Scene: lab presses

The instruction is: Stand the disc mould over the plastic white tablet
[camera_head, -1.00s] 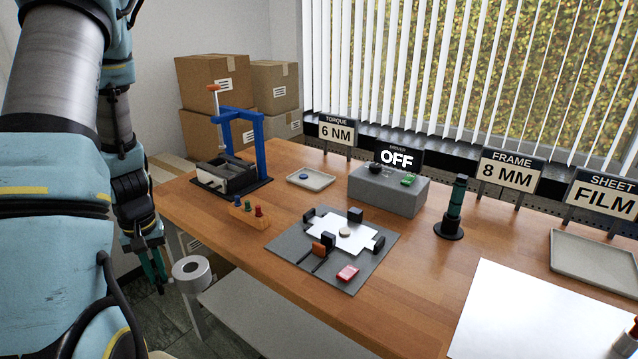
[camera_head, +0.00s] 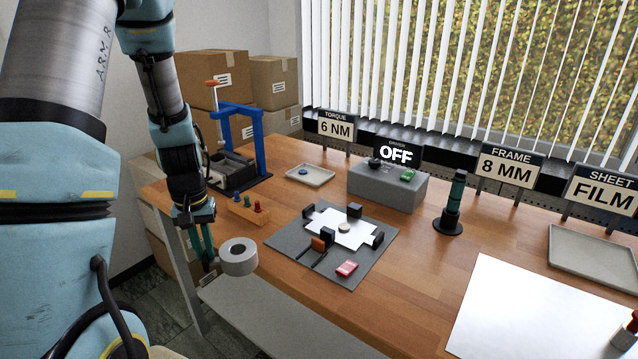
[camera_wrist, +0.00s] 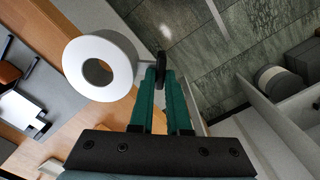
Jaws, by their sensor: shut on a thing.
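The disc mould is a light grey ring with a round hole (camera_head: 239,271); it also shows large in the wrist view (camera_wrist: 74,82). My gripper (camera_head: 208,262) is shut on a dark tab at the mould's side, seen between the green fingertips in the wrist view (camera_wrist: 161,72). The mould hangs in the air just off the bench's front edge. The small round tablet (camera_head: 344,227) lies on the white sheet (camera_head: 352,238) in the middle of the grey plate (camera_head: 282,243). My gripper is left of the plate and apart from it.

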